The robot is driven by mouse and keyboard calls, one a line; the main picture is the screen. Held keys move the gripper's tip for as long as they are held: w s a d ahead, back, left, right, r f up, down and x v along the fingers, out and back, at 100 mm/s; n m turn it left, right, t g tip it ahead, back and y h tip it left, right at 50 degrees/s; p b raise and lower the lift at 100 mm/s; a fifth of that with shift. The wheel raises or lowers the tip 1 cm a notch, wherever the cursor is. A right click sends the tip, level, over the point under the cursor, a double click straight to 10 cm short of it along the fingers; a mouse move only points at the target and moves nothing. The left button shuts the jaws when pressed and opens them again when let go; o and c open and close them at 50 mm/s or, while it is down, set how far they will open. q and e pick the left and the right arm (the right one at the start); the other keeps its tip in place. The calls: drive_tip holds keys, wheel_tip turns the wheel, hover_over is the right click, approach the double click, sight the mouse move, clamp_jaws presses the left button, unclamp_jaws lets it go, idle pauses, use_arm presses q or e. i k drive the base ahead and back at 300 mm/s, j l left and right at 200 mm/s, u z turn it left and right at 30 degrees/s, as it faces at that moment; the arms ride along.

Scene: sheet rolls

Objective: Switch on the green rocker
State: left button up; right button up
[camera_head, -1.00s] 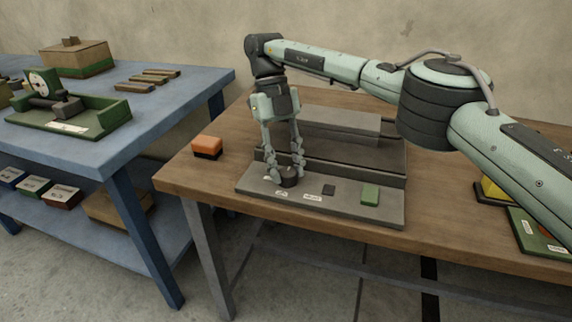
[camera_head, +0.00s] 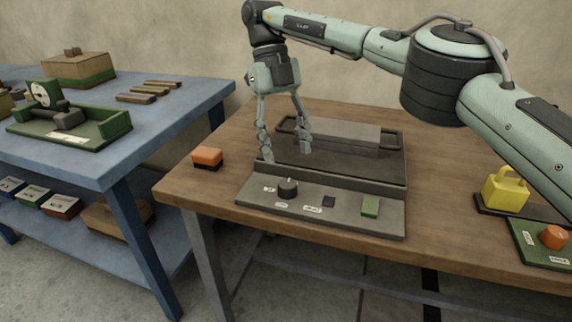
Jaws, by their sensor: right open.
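The green rocker (camera_head: 370,206) sits at the right end of the sloped grey front panel (camera_head: 390,222) of a machine on the wooden table. A black knob (camera_head: 288,188) is at the panel's left, and a small dark square switch (camera_head: 328,201) lies between knob and rocker. My right gripper (camera_head: 286,157) is open and empty, pointing down above the left part of the machine, behind the knob and apart from it. It is well left of the green rocker. My left gripper is not in view.
An orange and black block (camera_head: 207,158) lies on the wooden table (camera_head: 180,181) to the left. At the right are a yellow padlock-like object (camera_head: 507,190) and a green box with an orange button (camera_head: 554,237). A blue bench (camera_head: 190,95) stands at the left.

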sight(369, 207)
drive_tip(key=k, duration=1.5)
